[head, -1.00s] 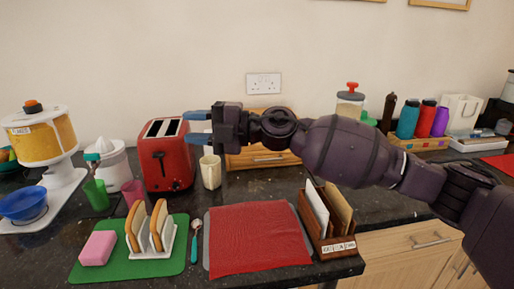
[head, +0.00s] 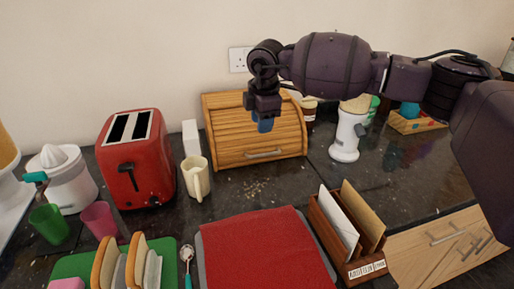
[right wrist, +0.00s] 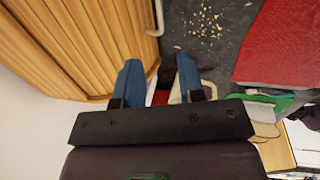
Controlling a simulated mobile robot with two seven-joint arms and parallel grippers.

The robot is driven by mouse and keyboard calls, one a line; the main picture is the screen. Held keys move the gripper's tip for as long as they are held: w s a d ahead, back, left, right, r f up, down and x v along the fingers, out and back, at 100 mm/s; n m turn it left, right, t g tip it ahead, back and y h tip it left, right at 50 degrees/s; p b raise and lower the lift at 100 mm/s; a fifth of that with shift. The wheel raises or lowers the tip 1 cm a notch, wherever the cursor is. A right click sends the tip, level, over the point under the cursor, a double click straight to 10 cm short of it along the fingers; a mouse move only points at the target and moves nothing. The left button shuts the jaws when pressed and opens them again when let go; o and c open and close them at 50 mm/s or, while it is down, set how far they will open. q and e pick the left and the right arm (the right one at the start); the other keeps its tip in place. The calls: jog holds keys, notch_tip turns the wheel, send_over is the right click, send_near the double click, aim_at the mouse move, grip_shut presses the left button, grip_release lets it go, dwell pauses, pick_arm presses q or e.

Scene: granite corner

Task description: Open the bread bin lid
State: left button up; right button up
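The bread bin (head: 222,128) is a wooden roll-top box against the back wall. Its slatted lid (head: 225,145) is down, with a metal handle (head: 264,154) low on the front. My right gripper (head: 265,125) points down in front of the lid's upper part, above the handle, and hides some slats. In the right wrist view its two blue fingers (right wrist: 160,85) are apart with nothing held between them. There the slats (right wrist: 80,45) fill the upper left and the handle (right wrist: 157,18) shows at the top, apart from the fingers. My left gripper is out of view.
A red toaster (head: 140,165), a cream mug (head: 195,180) and a white carton (head: 190,138) stand left of the bin. A white grinder-like appliance (head: 345,138) stands to its right. A letter rack (head: 325,225) and red mat (head: 262,250) lie nearer. Crumbs dot the counter before the bin.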

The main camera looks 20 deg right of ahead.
aim_at(259, 155)
jog(key=shift+m, duration=0.4)
jog(key=f, duration=0.3)
jog(key=w+f+b, duration=0.1)
jog(key=f, duration=0.2)
jog(key=f+b, duration=0.1)
jog(key=f, duration=0.2)
jog(key=shift+w+f, duration=0.55)
jog(key=shift+f, duration=0.35)
grip_shut()
